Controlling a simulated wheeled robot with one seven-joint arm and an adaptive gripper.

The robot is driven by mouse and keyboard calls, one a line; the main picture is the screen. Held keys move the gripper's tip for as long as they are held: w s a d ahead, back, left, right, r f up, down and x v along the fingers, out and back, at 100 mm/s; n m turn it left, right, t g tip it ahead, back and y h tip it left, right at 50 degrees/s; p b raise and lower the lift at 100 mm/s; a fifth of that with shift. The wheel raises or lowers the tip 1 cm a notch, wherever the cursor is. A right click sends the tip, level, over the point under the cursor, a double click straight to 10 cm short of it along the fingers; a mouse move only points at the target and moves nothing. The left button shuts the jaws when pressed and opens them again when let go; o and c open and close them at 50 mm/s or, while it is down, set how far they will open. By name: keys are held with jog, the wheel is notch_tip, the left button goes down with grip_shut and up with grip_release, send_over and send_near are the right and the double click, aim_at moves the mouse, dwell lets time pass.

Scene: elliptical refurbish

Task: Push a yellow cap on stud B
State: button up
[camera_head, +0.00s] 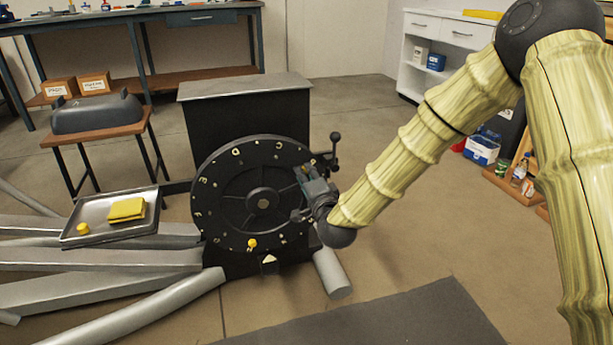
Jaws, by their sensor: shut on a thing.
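A black spoked wheel (228,197) stands upright, with pale letters and small studs around its rim. The letters are too small to read surely, so I cannot tell which stud is B. One yellow cap (252,243) sits on the wheel's lower rim. Another yellow cap (82,229) lies in the metal tray (85,238) at the left. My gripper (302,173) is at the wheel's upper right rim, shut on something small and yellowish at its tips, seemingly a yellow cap. The fingers mostly hide it, and I cannot tell whether it touches a stud.
A folded yellow cloth (127,209) lies in the tray. A black handle (334,150) sticks out right of the wheel, close to my gripper. A white pointer (269,259) is below the wheel. Grey tubes and beams (110,260) cover the floor at left.

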jog(key=o, duration=0.7)
jog(key=shift+s, duration=0.1)
jog(key=v, duration=1.1)
jog(key=shift+s, duration=0.35)
jog(key=shift+d, duration=0.1)
